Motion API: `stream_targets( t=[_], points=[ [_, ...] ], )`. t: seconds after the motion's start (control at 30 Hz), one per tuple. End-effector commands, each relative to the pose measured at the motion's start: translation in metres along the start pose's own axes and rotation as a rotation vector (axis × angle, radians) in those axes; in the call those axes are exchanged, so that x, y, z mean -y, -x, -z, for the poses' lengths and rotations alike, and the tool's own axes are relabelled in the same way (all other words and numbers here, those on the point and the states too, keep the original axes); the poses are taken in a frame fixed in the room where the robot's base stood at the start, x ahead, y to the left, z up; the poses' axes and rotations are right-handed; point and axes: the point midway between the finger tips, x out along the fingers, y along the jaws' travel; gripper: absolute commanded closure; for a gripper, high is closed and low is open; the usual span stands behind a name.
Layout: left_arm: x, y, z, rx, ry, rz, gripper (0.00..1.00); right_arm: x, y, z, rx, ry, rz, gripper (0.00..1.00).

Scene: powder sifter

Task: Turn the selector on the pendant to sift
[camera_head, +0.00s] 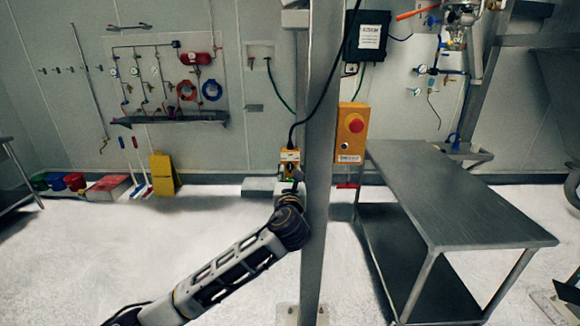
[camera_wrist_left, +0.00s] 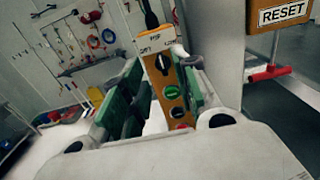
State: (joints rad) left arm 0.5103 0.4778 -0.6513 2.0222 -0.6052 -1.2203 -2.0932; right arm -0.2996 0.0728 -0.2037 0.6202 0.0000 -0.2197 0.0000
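The yellow pendant (camera_head: 289,157) hangs on a black cable in front of the steel post. In the left wrist view the pendant (camera_wrist_left: 155,50) faces me, slightly tilted. Its black selector knob (camera_wrist_left: 162,64) sits near the top, below small labels I cannot read surely. A green button (camera_wrist_left: 172,92) and a red one (camera_wrist_left: 180,126) are lower down. My left gripper (camera_head: 289,178) is at the pendant's lower part. In the wrist view its green-padded fingers (camera_wrist_left: 158,88) stand apart on either side of the pendant; the right finger is very close to its edge. My right gripper is not in view.
A steel table (camera_head: 450,200) stands at the right. A wall rack (camera_head: 170,117) is at the back left.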

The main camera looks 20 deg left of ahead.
Motion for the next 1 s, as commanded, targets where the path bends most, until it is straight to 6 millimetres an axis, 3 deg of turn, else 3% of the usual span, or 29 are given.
stream_targets(
  t=[0.53, 1.0],
  points=[
    [0.000, -0.053, -0.001, 0.000, 0.000, 0.000, 0.70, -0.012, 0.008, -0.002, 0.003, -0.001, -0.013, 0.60],
    [0.000, -0.064, 0.000, 0.000, 0.000, 0.000, 0.70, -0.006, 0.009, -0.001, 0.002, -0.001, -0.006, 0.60]
  ],
)
